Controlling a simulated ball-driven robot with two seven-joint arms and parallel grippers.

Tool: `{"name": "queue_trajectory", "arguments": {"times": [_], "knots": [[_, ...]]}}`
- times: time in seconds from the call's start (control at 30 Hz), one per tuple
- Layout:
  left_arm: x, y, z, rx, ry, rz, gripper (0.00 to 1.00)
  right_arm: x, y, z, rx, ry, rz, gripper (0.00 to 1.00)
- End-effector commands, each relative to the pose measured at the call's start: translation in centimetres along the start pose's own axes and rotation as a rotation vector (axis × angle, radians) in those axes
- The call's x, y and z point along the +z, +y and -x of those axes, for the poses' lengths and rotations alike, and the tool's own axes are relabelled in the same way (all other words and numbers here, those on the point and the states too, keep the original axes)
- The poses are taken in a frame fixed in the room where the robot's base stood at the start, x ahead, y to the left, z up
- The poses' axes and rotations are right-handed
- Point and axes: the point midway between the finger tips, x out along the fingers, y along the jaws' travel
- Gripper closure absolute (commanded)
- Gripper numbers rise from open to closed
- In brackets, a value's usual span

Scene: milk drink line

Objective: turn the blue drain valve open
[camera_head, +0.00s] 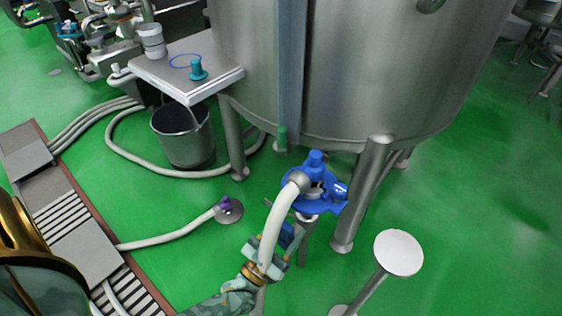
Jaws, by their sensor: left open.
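The blue drain valve (315,163) is under the big steel tank, on a blue bracket with a small stand below it. A pale hose (284,212) with a grey end fitting meets the valve's left side and runs down toward my left gripper. My left gripper (277,243) is open, below and slightly left of the valve, apart from its blue body. The hose overlaps the gripper in the picture, so I cannot tell whether they touch. A dark blue piece shows by the fingers; I cannot tell what it belongs to. My right gripper is not in view.
The steel tank (375,65) stands on legs, one (362,195) just right of the valve. A round-topped post (399,252) stands at lower right. A bucket (183,137), a floor drain (230,211) with a hose, and a grated channel (77,216) lie left.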

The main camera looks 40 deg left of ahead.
Motion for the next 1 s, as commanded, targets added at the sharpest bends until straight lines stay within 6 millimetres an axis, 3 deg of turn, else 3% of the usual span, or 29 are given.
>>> {"name": "queue_trajectory", "arguments": {"times": [0.27, 0.57, 0.7, 0.83, 1.0], "knots": [[0.0, 0.0, 1.3, 0.001, -0.001, -0.001, 0.44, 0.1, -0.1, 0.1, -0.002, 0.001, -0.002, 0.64], [0.1, 0.0, 9.0, 0.0, -0.007, 0.0, 0.44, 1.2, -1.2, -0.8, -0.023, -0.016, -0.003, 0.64], [0.2, 0.0, 12.5, 0.0, -0.006, 0.0, 0.44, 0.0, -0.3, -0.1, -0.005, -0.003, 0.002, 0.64], [0.2, 0.0, 14.8, 0.0, -0.005, 0.0, 0.44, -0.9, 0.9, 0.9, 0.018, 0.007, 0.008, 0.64], [0.1, 0.0, 16.2, 0.0, -0.002, 0.0, 0.44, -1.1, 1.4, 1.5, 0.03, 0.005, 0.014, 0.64]]}}
